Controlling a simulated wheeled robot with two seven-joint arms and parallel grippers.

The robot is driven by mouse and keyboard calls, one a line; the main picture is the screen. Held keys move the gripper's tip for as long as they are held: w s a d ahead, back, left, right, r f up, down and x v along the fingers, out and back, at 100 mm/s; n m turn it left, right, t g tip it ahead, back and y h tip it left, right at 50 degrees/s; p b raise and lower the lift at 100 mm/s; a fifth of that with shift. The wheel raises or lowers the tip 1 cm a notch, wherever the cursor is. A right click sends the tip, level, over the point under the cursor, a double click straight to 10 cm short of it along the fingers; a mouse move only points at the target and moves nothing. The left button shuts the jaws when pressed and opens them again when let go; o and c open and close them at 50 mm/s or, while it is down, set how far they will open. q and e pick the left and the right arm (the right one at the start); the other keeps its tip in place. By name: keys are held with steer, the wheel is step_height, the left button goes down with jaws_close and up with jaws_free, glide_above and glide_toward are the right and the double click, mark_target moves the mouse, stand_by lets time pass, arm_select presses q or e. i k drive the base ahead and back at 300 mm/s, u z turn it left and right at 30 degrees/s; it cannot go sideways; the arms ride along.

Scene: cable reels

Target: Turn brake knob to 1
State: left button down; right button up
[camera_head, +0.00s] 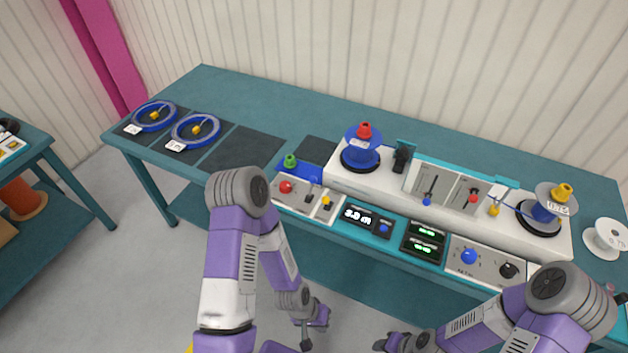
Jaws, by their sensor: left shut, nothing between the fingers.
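The control bench carries a white winding machine (400,195) with a front row of panels. The front right panel (455,268) has a blue knob (468,256) and a black knob (508,270). Its print is too small to read, so I cannot tell which knob is the brake knob or its setting. My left gripper (306,344) is shut and empty, low in front of the bench and apart from the panels. My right gripper (380,345) is low near the bottom edge, also away from the knobs; its fingers are too small to judge.
A blue reel (361,152) with a red top sits on the machine's left spindle; a grey reel (551,200) with a yellow top is at right. Two blue cable coils (195,131) lie on dark mats at left. A white spool (606,238) stands far right.

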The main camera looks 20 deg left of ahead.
mark_target(285, 187)
steer(key=i, duration=0.35)
steer(key=u, duration=0.75)
